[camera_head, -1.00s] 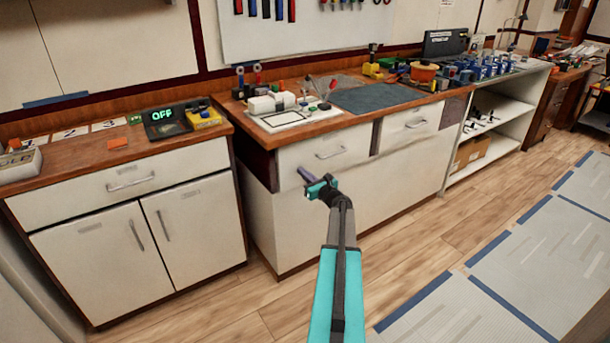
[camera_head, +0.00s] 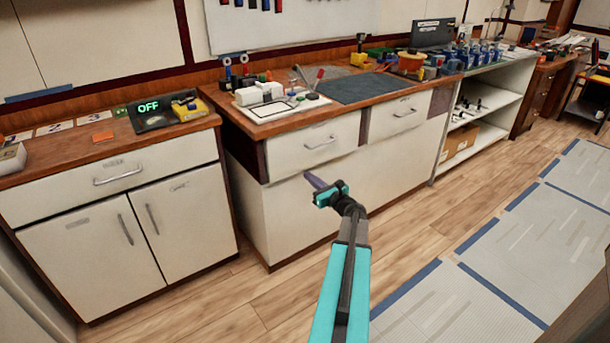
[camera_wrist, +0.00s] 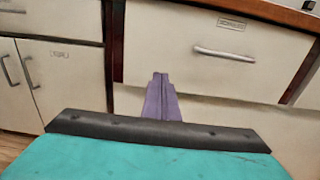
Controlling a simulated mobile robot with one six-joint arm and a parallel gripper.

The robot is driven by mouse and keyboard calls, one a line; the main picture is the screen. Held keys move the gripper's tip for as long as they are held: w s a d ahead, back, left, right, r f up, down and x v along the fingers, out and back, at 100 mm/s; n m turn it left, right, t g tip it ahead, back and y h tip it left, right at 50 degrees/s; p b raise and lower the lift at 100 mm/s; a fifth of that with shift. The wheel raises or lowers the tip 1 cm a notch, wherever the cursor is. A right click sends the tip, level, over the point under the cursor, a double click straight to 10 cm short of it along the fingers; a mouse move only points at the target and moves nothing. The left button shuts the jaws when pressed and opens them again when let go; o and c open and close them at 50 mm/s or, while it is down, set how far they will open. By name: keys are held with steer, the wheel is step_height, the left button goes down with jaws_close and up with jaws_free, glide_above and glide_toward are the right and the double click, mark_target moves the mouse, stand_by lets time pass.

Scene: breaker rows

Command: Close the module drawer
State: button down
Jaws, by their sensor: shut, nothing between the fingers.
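The middle bench has two white drawers side by side under its wooden top. The left drawer (camera_head: 335,130) has a bar handle (camera_head: 320,143); the right drawer (camera_head: 405,108) has a similar one. I cannot tell surely how far either stands out. My gripper (camera_head: 311,181) is shut and empty, its purple fingers pointing at the bench front just below the left drawer's handle. In the wrist view a drawer front (camera_wrist: 180,45) with a handle (camera_wrist: 223,53) and a small unreadable label fills the upper middle. The fingertips (camera_wrist: 160,77) show at its lower edge, left of the handle. Contact is unclear.
A white cabinet (camera_head: 75,226) with a drawer and two doors stands at the left. A board with small parts (camera_head: 270,104) and a dark mat (camera_head: 365,88) lie on the bench top. Open shelves (camera_head: 490,103) stand right of it. The floor (camera_head: 415,222) in front is clear.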

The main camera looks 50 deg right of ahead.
steer(key=shift+v, duration=0.85)
steer(key=shift+w, duration=0.1)
